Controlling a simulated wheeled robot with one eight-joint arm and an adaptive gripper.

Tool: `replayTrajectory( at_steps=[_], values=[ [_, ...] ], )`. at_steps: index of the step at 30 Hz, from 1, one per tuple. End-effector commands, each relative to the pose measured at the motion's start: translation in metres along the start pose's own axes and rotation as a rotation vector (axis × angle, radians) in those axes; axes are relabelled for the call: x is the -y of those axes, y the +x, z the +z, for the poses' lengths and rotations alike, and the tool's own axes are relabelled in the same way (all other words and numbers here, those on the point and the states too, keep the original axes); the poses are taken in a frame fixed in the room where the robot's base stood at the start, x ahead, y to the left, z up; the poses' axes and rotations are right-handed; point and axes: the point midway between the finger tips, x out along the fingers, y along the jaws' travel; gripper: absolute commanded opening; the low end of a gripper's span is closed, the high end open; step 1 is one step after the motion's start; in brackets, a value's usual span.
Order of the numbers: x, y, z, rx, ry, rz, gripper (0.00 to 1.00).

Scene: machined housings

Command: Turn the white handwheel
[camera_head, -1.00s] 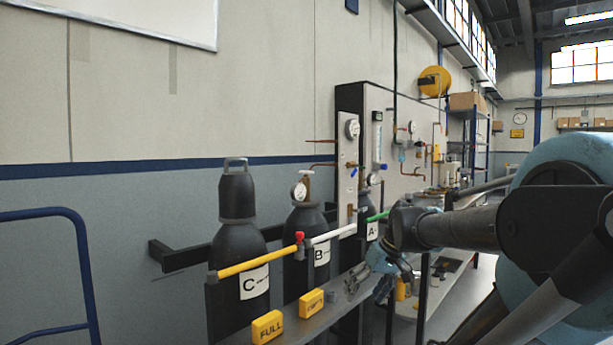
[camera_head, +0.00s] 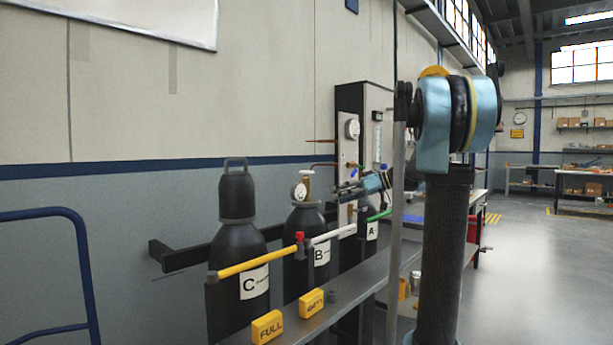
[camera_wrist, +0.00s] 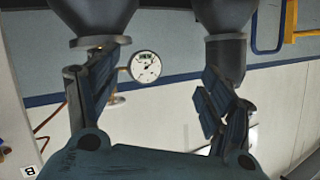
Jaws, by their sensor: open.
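I cannot make out a white handwheel for certain in either view. Cylinder B (camera_head: 304,243) is black and carries a brass valve (camera_head: 308,180) and a round white gauge (camera_head: 300,191). My gripper (camera_head: 341,191) is just right of that valve in the head view, pointing left. In the wrist view, which looks upside down, my gripper (camera_wrist: 157,88) has its fingers wide apart with nothing between them. The gauge (camera_wrist: 146,66) shows beyond them, near the left finger. A small pale fitting (camera_wrist: 115,99) beside that finger is partly hidden and unclear.
Capped cylinder C (camera_head: 237,250) stands left of B; cylinder A (camera_head: 372,230) is to the right. A yellow and white rail (camera_head: 258,262) crosses in front. Yellow FULL block (camera_head: 267,327) and another yellow block (camera_head: 312,303) sit on the shelf. A blue cart handle (camera_head: 75,235) is at left.

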Motion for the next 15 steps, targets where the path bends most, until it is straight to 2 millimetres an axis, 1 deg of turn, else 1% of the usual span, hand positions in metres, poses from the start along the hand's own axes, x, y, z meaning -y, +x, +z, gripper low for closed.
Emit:
replayTrajectory(
  at_steps=[1,6,10,12,15],
  values=[
    [-0.014,-0.003,-0.014,-0.039,-0.035,-0.012,0.74],
    [-0.054,-0.014,-0.059,-0.184,-0.168,-0.041,0.74],
    [-0.077,-0.022,-0.082,-0.272,-0.249,-0.050,0.74],
    [-0.085,-0.026,-0.090,-0.304,-0.279,-0.051,0.74],
    [-0.092,-0.029,-0.096,-0.333,-0.306,-0.051,0.74]
  ],
)
